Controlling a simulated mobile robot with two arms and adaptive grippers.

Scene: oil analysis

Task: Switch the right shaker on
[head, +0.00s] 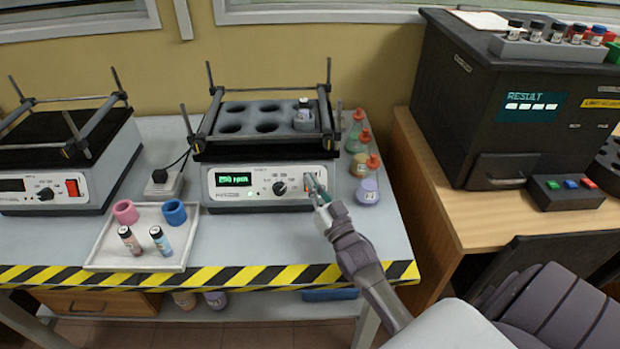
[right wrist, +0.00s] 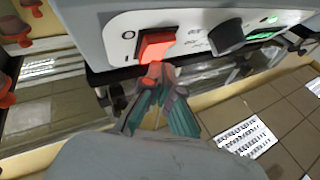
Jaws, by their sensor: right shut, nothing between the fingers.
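The right shaker (head: 270,186) is a light grey box with a dark rack of round holes on top, and one vial sits in the rack. Its display (head: 233,179) glows green with a reading, and a small green light shows below it. A black knob (head: 280,188) is beside the display. My right gripper (head: 313,188) is shut and empty at the right end of the front panel, in front of the switch. In the right wrist view, its fingertips (right wrist: 158,75) are at the lower end of the red rocker switch (right wrist: 157,45), apparently touching it. My left gripper is out of view.
The left shaker (head: 60,190) has a dark display. A white tray (head: 97,255) holds two vials and pink and blue rings. Several red-capped bottles (head: 366,190) stand close right of the right shaker. A black analyser (head: 500,120) stands on the wooden desk.

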